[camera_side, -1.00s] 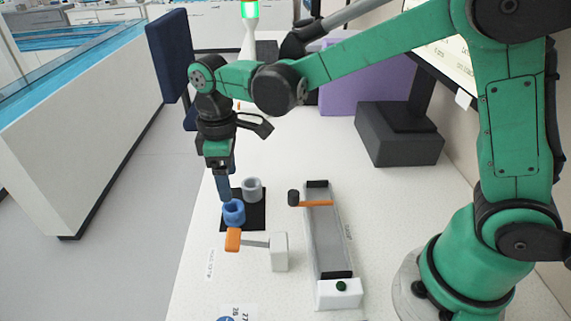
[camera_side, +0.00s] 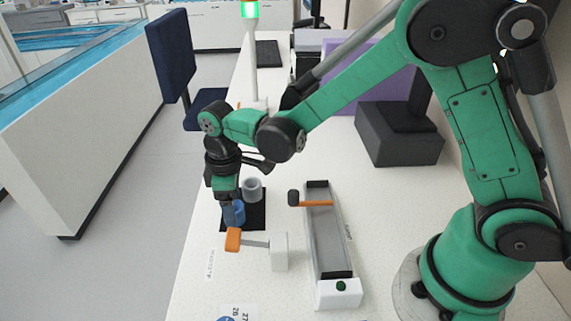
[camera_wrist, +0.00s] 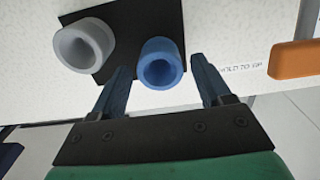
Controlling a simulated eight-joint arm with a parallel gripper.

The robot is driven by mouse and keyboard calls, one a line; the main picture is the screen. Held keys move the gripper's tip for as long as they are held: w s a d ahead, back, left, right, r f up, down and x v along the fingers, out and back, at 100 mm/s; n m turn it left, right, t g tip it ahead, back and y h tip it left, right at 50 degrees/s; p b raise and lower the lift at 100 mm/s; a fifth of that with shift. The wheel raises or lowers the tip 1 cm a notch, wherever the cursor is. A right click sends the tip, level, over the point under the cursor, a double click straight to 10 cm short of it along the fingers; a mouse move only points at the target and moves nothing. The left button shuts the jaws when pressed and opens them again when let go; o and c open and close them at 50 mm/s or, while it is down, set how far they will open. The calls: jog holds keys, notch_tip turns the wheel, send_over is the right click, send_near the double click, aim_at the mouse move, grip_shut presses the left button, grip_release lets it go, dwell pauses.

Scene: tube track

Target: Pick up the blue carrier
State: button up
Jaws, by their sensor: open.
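The blue carrier (camera_side: 236,216) is a small blue cup standing upright on a black mat (camera_side: 257,222), partly hidden by my gripper in the side view. In the wrist view the blue carrier (camera_wrist: 161,64) shows its open, hollow top. My gripper (camera_side: 230,206) points down over it. In the wrist view my gripper (camera_wrist: 162,76) is open, with one blue finger on each side of the carrier and visible gaps between. I cannot tell how far down the fingers reach beside it.
A grey carrier (camera_side: 252,189) stands behind the blue one on the mat; it also shows in the wrist view (camera_wrist: 84,48). An orange-tipped lever on a white block (camera_side: 279,251) stands in front. A grey track (camera_side: 326,237) with an orange bar lies to the right.

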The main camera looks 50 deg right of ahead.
jog(key=c, duration=0.8)
jog(key=shift+r, duration=2.8)
jog(key=shift+r, duration=0.1)
